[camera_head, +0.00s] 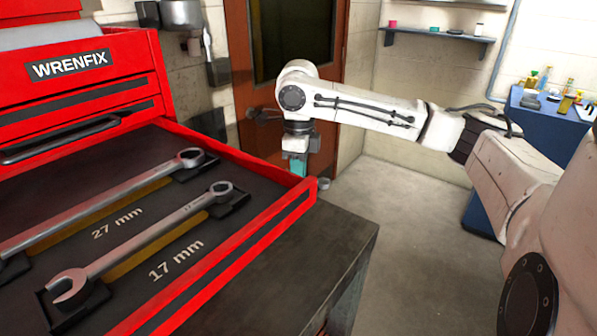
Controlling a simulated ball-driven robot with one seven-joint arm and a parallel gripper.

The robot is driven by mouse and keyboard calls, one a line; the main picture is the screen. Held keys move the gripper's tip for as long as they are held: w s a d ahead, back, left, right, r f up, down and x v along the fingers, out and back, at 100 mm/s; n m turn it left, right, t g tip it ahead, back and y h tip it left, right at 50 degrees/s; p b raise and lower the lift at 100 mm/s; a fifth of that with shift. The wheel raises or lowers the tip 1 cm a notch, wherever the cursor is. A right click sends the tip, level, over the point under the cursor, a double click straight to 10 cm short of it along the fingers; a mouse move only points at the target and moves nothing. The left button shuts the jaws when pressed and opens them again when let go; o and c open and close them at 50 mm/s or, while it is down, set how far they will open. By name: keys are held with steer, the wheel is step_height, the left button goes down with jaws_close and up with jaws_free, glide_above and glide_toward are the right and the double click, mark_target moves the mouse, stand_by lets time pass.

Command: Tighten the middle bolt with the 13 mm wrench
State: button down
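The 13 mm wrench and the middle bolt do not show in this view. An open red tool drawer (240,255) holds two wrenches in dark trays: a 27 mm wrench (105,203) and a 17 mm wrench (150,240). Each lies flat, running from lower left to upper right, with its label beside it. My gripper (299,165) hangs pointing down beyond the drawer's far right corner, apart from both wrenches. Its teal tip is partly hidden behind the drawer's rim, so I cannot tell whether it is open or holding anything.
The red cabinet (120,75) marked WRENFIX rises at left. A dark bench top (320,260) lies right of the drawer. Behind my arm are a brown door (345,100) and a wall shelf (440,36). A blue table (550,125) with bottles stands far right. Grey floor (410,215) is clear.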

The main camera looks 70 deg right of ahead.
steer(key=shift+f+b, duration=1.3)
steer(key=shift+b, duration=0.15)
stand_by(0.4)
stand_by(0.4)
steer(key=shift+s+a+m+p, duration=0.1)
steer(key=shift+a+m+p, duration=0.65)
steer(key=shift+m, duration=0.45)
steer(key=shift+a, duration=0.1)
steer(key=shift+a+m+p, duration=0.65)
steer(key=shift+a+m, duration=0.1)
steer(key=shift+m, duration=0.45)
